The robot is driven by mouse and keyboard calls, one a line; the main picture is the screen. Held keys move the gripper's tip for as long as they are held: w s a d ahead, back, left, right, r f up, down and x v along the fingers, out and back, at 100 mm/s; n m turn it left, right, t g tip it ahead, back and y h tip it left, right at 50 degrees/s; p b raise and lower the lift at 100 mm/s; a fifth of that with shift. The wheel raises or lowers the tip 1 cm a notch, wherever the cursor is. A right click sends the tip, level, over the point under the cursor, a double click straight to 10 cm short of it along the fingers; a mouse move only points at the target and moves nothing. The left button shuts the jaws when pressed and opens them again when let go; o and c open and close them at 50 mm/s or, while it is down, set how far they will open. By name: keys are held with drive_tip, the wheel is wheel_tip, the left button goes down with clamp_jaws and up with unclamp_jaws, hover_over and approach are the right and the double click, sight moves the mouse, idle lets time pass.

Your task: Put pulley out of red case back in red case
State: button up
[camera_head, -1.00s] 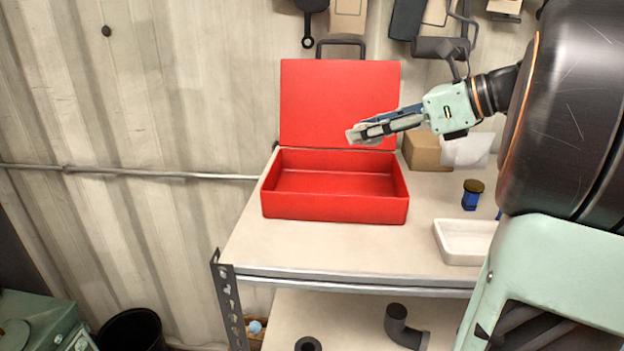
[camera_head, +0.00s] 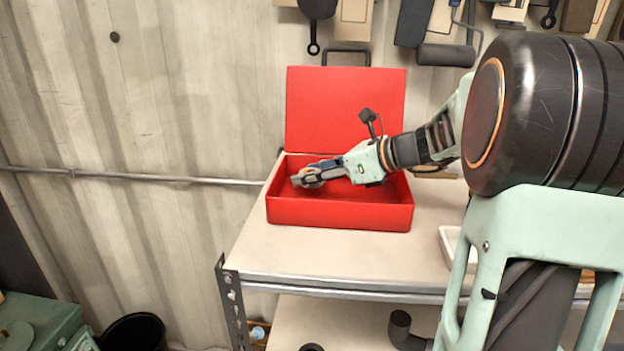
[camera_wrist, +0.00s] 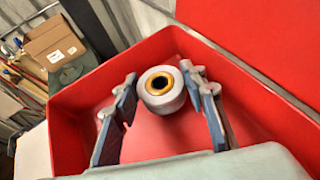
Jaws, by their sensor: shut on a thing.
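The red case (camera_head: 340,214) stands open on the table, its lid (camera_head: 345,108) upright at the back; it also shows in the wrist view (camera_wrist: 75,120). My gripper (camera_head: 300,180) is at the left part of the case opening, pointing left. In the wrist view its two fingers (camera_wrist: 162,84) are shut on the pulley (camera_wrist: 162,103), a pale grey ring with a brass-coloured bore. The pulley shows inside the case outline there, with red around it. Whether it touches the case floor cannot be told. In the head view my gripper largely hides the pulley.
A white tray (camera_head: 447,240) stands on the table to the right, partly behind my arm. A pipe elbow (camera_head: 403,328) lies on the lower shelf. Tools hang on the wall above the case. The tabletop in front of the case is clear.

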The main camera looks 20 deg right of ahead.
drive_tip(key=shift+f, duration=0.65)
drive_tip(key=shift+f, duration=0.2)
drive_tip(key=o, duration=1.3)
drive_tip(key=shift+s+d+r, duration=0.15)
drive_tip(key=shift+d+r, duration=0.1)
drive_tip(key=shift+r, duration=0.05)
drive_tip(key=v, duration=1.1)
drive_tip(key=shift+s+d+r, duration=0.1)
drive_tip(key=shift+s+r, duration=0.05)
drive_tip(key=shift+s, duration=0.15)
